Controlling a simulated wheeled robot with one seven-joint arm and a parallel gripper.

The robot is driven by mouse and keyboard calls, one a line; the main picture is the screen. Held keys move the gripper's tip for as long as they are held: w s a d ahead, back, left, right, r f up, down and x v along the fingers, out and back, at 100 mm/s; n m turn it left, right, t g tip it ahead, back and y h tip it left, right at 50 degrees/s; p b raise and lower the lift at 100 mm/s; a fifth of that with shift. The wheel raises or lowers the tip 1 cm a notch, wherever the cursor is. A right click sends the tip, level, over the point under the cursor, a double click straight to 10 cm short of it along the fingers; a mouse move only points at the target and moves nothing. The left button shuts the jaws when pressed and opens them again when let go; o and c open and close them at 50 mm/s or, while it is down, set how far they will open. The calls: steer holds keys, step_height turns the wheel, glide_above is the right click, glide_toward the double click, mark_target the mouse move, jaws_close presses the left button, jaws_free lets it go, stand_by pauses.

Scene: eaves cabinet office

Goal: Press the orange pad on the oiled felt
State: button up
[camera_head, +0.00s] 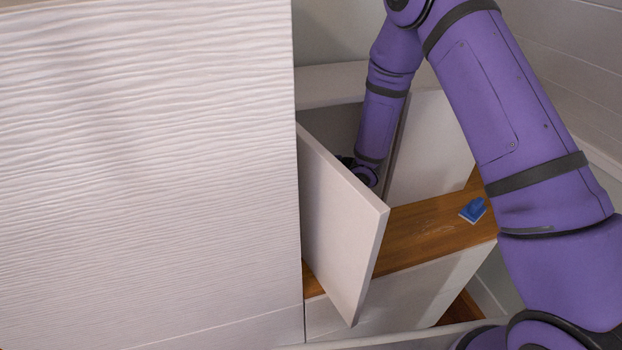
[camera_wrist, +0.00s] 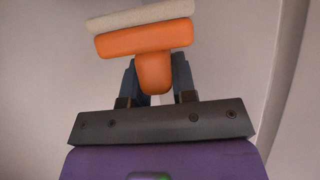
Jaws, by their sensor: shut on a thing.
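In the wrist view, my gripper (camera_wrist: 156,78) is shut on the stem of the orange pad (camera_wrist: 146,40). The pad has a wide orange body with a pale beige layer (camera_wrist: 140,15) along its far face. Pale, plain surfaces surround it, and I see no contact between the pad and them. In the head view, my arm reaches down behind an open white door (camera_head: 340,225) into a cabinet. The door hides the gripper and the pad there. I cannot make out the oiled felt in either view.
A blue pad-like object (camera_head: 473,210) lies on the wooden top (camera_head: 425,228) right of the open door. A large white ribbed panel (camera_head: 150,170) fills the left. White cabinet walls (camera_head: 430,150) stand close around my forearm, leaving little room. A slatted wall (camera_head: 575,60) is at the right.

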steer(key=s+d, duration=0.3)
steer(key=s, duration=1.2)
steer(key=shift+s, duration=0.35)
stand_by(0.4)
steer(key=shift+d+r, duration=0.1)
steer(key=shift+d, duration=0.05)
